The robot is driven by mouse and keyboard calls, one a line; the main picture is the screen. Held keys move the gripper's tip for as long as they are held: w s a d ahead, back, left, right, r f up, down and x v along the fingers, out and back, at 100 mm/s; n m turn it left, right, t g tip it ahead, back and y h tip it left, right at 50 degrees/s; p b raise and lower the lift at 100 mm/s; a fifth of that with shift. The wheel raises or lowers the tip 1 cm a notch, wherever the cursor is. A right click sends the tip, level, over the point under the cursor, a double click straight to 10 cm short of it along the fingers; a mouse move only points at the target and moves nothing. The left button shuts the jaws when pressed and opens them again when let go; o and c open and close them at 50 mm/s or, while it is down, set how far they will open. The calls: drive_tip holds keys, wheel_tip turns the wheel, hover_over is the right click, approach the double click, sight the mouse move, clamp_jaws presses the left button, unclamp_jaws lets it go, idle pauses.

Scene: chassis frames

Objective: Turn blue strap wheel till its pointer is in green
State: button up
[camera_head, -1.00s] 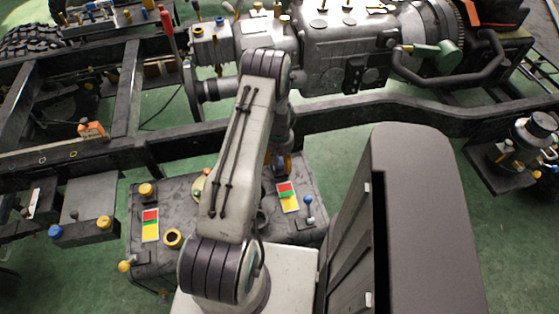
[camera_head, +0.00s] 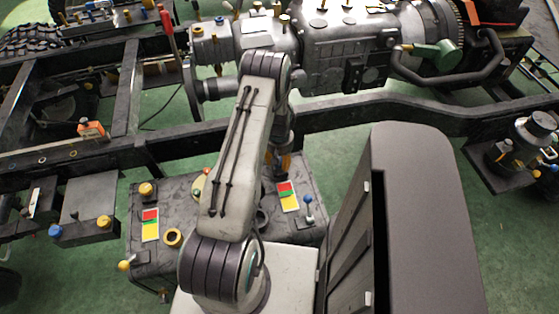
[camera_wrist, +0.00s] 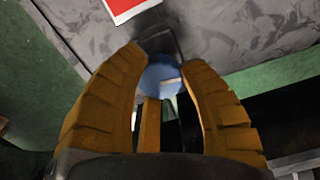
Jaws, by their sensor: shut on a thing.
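In the wrist view the blue strap wheel (camera_wrist: 158,78) shows between the two orange-brown fingers of my gripper (camera_wrist: 168,72). The fingers are closed in on it from both sides. A light mark shows on the wheel's face, close to the right finger; I cannot tell if it is the pointer. A red patch on a white-edged plate (camera_wrist: 125,6) lies just beyond the wheel; no green shows there. In the head view my gripper (camera_head: 280,166) is mostly hidden behind my arm, and the wheel is hidden. A red, green and yellow plate (camera_head: 288,197) lies just right of it.
The dark frame rail (camera_head: 400,108) runs behind my gripper. A gearbox (camera_head: 345,45) stands beyond it.

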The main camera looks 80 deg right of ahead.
drive_tip(key=shift+c, duration=0.9)
drive_tip(key=shift+f, duration=0.1)
drive_tip(key=shift+b, duration=0.3)
drive_tip(key=shift+f+m+b, duration=0.2)
drive_tip(key=shift+m+b, duration=0.8)
drive_tip(key=shift+b, duration=0.05)
drive_tip(key=m+b, duration=0.2)
drive_tip(key=shift+m+b, duration=0.35)
drive_tip(key=shift+m, duration=0.05)
drive_tip(key=shift+a+r+m+b, duration=0.1)
drive_tip(key=shift+r+m+b, duration=0.05)
drive_tip(key=shift+m+b, duration=0.65)
drive_tip(key=shift+m, duration=0.3)
